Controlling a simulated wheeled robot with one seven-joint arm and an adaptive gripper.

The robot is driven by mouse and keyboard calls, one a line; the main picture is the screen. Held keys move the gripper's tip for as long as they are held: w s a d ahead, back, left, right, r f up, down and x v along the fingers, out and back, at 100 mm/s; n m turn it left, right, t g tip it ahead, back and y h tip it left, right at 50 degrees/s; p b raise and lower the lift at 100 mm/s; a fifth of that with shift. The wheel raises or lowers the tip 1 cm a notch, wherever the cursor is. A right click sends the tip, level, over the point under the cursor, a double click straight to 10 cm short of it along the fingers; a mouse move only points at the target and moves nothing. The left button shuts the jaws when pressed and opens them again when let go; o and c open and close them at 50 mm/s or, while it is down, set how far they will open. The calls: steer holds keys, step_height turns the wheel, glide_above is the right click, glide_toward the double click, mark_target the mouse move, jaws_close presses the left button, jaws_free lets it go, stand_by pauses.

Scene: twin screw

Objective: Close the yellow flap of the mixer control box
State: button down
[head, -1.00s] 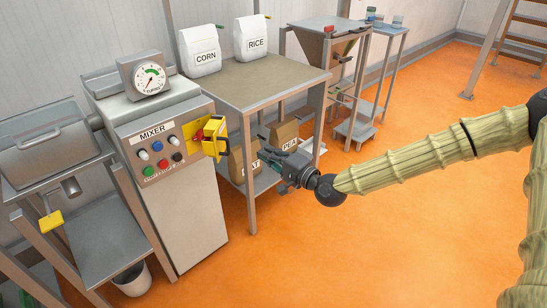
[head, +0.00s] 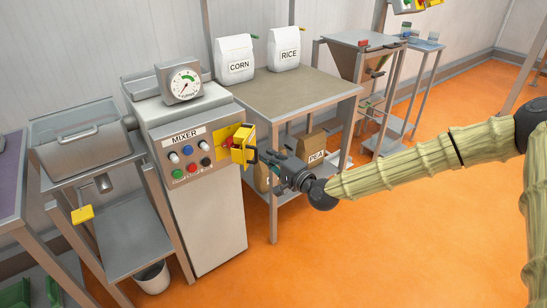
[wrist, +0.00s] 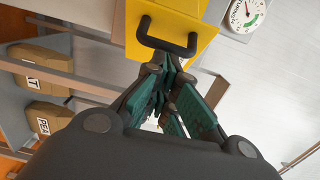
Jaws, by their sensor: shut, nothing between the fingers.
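The mixer control box (head: 190,160) is a grey panel with several coloured buttons on the mixer cabinet. Its yellow flap (head: 241,143) stands open, swung out at the panel's right side, with the yellow recess showing to its left. In the wrist view the flap (wrist: 185,22) fills the top middle, and its black handle (wrist: 167,46) faces me. My gripper (head: 264,157) is shut and empty just right of the flap. In the wrist view my fingertips (wrist: 168,66) are just below the handle; I cannot tell whether they touch it.
A table (head: 285,93) with CORN (head: 235,58) and RICE (head: 284,48) bags stands right of the mixer. Its lower shelf holds brown bags, one marked PEA (head: 313,147). A dial (head: 185,84) sits on top of the mixer. The orange floor in front is clear.

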steer(key=shift+a, duration=0.1)
stand_by(0.3)
steer(key=shift+s+a+m, duration=0.2)
steer(key=shift+m, duration=0.1)
steer(key=shift+s+a+m+t+h, duration=0.4)
steer(key=shift+a+m+t+h, duration=0.25)
steer(key=shift+h, duration=0.35)
